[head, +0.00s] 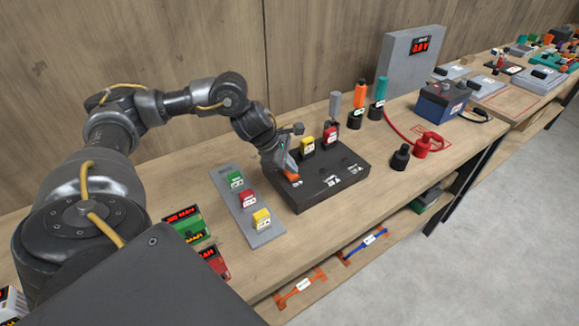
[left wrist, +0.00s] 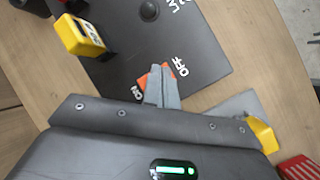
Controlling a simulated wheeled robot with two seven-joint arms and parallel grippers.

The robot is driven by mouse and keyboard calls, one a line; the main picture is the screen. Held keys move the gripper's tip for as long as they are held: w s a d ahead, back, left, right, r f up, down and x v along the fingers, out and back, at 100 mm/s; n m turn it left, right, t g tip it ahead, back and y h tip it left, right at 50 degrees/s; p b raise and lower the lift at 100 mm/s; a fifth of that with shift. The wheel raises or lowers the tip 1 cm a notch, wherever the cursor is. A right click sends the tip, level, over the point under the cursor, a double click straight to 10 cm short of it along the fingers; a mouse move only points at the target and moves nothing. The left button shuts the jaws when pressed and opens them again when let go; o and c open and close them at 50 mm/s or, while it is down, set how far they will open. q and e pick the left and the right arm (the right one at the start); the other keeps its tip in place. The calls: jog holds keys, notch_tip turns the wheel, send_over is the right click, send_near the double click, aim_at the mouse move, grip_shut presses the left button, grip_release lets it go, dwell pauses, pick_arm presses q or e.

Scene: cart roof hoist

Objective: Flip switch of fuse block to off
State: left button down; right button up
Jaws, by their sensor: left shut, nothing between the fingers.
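The fuse block (head: 316,183) is a dark box on the bench, with a yellow fuse (head: 307,145) and a red fuse (head: 330,136) standing at its back. Its orange switch (head: 293,178) is at the near left corner. In the left wrist view the switch (left wrist: 169,70) lies between white ON and OFF labels on the block (left wrist: 212,62), partly hidden by my fingers. I cannot tell which way it is tipped. My left gripper (head: 289,169) is shut and empty, its fingertips at the switch, also seen in the left wrist view (left wrist: 160,82). Contact is unclear. My right gripper is not in view.
A grey plate (head: 240,207) with green, red and yellow fuses lies left of the block. Screwdrivers in black holders, a grey voltage display (head: 410,62) and a blue battery (head: 442,101) stand behind and to the right. Bare bench (head: 378,190) lies right of the block.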

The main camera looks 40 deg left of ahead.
aim_at(289, 173)
pick_arm(q)
notch_tip(289, 173, up, 6)
jog(key=a+p, duration=0.1)
jog(key=p, duration=0.3)
jog(key=shift+w+r, duration=0.15)
jog(key=shift+r, duration=0.1)
dwell(0.3)
